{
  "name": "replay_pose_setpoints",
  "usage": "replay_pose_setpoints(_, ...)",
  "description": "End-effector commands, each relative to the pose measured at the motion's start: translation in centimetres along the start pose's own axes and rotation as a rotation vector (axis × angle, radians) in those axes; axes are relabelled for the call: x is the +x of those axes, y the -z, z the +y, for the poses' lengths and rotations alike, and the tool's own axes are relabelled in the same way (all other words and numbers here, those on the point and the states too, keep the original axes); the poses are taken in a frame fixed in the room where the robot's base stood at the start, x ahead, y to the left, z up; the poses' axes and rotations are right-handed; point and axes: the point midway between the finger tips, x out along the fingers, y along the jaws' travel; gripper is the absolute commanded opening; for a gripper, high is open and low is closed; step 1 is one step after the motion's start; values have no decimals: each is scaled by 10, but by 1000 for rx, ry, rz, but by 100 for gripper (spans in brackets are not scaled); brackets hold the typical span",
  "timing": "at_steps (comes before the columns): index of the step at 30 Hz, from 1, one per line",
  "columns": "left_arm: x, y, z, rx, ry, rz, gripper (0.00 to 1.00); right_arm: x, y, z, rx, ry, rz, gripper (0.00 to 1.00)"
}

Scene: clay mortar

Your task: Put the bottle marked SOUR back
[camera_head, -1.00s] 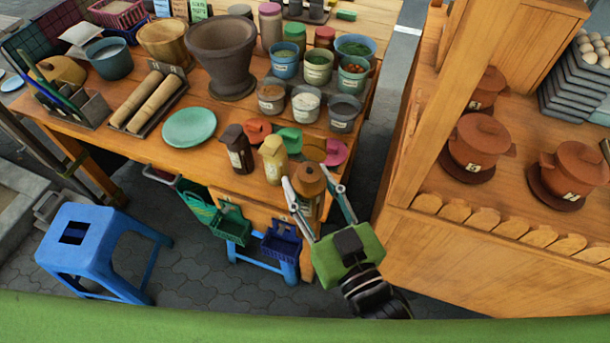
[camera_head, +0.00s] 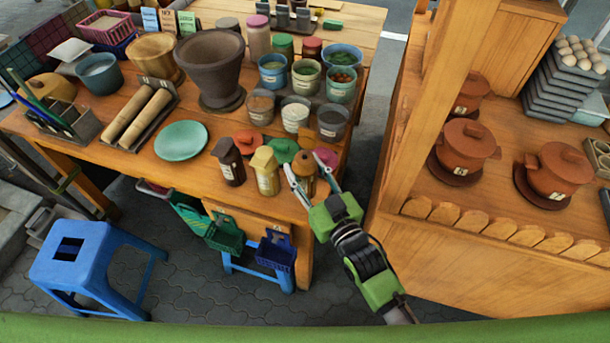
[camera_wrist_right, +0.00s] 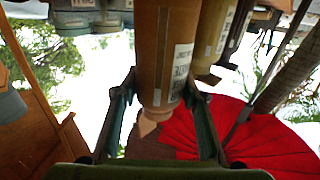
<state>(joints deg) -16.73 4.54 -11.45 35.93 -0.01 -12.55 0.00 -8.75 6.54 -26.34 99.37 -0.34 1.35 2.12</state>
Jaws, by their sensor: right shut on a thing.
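My right gripper (camera_head: 306,175) is shut around a brown-orange bottle (camera_head: 303,166) at the table's front right edge. In the right wrist view the bottle (camera_wrist_right: 163,45) fills the space between the fingers, with a white label too small and steep to read surely. The bottle stands or hovers beside a yellow bottle (camera_head: 265,172) and a dark brown bottle (camera_head: 228,160). Whether its base touches the table is hidden. The labels of these two are not legible. My left gripper is not in view.
Coloured round pieces, red-orange (camera_head: 247,143), green (camera_head: 283,149) and pink (camera_head: 326,157), lie just behind the bottles. A teal plate (camera_head: 181,141) lies left. A wooden counter with clay pots (camera_head: 466,147) stands right, across a gap.

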Motion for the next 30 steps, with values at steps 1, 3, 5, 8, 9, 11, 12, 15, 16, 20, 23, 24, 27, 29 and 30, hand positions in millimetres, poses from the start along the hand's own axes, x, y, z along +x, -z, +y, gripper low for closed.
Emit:
replay_pose_setpoints(1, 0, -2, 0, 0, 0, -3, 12, 4, -2, 3, -1, -1, 5, 15)
replay_pose_setpoints(3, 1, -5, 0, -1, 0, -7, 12, 4, -14, 2, 1, 0, 2, 15)
replay_pose_setpoints(5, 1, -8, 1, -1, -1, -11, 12, 3, -22, 2, 1, 0, 3, 15)
replay_pose_setpoints(8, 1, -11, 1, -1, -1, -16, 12, 3, -29, 1, 0, 0, 5, 15)
replay_pose_setpoints(9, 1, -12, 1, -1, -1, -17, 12, 3, -31, 1, 0, 0, 6, 15)
replay_pose_setpoints(11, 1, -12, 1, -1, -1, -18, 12, 3, -31, 1, 0, 0, 7, 15)
replay_pose_setpoints(12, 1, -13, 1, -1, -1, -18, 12, 3, -31, 1, 0, 0, 7, 15)
replay_pose_setpoints(15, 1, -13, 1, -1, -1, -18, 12, 3, -30, 1, 0, 0, 7, 15)
replay_pose_setpoints(16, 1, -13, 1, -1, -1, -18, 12, 3, -31, 1, 0, 0, 7, 15)
replay_pose_setpoints(20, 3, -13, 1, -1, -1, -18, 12, 2, -37, 1, 0, 0, -1, 42)
replay_pose_setpoints(23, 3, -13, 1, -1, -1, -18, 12, 2, -36, 1, 0, 0, -1, 56)
replay_pose_setpoints(24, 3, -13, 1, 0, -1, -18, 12, 2, -36, 1, 0, 0, -1, 56)
replay_pose_setpoints(27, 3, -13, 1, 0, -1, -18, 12, 2, -36, 1, 0, 0, -1, 56)
replay_pose_setpoints(29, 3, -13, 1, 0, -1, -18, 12, 2, -36, 1, 0, 0, -1, 56)
replay_pose_setpoints(30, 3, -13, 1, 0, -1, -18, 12, 2, -36, 1, 0, 0, -1, 56)
